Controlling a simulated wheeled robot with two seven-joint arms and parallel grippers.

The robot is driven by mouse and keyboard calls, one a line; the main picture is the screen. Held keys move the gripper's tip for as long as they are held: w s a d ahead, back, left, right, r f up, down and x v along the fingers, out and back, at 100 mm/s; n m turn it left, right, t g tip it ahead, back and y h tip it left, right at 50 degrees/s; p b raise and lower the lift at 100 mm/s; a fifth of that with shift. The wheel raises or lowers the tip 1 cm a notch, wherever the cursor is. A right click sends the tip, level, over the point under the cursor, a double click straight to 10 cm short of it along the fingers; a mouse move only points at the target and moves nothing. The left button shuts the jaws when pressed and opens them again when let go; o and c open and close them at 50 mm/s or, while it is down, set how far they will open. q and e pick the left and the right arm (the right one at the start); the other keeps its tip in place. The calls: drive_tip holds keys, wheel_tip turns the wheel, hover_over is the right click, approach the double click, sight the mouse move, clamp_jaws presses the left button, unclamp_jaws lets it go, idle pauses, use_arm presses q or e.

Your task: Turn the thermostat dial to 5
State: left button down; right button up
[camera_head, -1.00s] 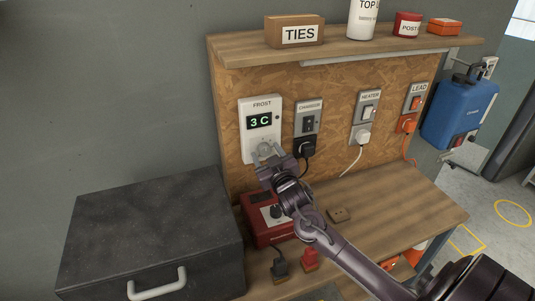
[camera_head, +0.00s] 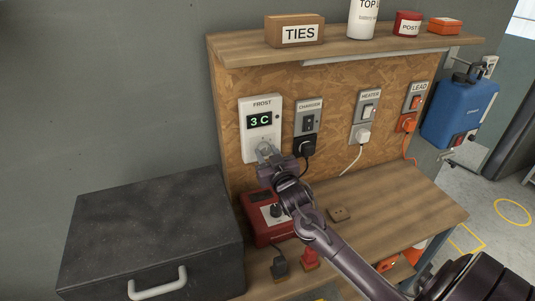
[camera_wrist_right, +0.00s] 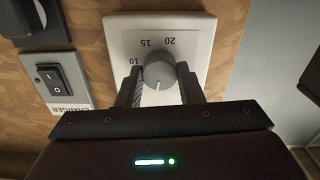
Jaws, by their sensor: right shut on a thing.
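The white FROST thermostat (camera_head: 248,142) is fixed to the chipboard panel, and its display (camera_head: 259,120) reads 3 C in green. Its round grey dial (camera_wrist_right: 159,70) shows in the right wrist view, with a pale pointer line and the marks 10, 15 and 20 around it. My right gripper (camera_head: 265,153) is at the dial; in the right wrist view its two fingers (camera_wrist_right: 160,84) stand on either side of the dial and are shut on it. In the head view the gripper partly hides the dial. My left gripper is not in view.
The CHARGER switch (camera_head: 308,123) with a black plug (camera_head: 305,146) is just right of the thermostat. A red charger box (camera_head: 265,228) stands on the bench below my right gripper. A black chest (camera_head: 140,225) is at the left. The bench (camera_head: 385,205) is mostly clear at the right.

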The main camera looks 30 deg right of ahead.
drive_tip(key=m, duration=0.4)
drive_tip(key=shift+p, duration=0.3)
drive_tip(key=shift+m, duration=2)
drive_tip(key=o, duration=1)
drive_tip(key=shift+c, duration=0.2)
drive_tip(key=shift+s, duration=0.1)
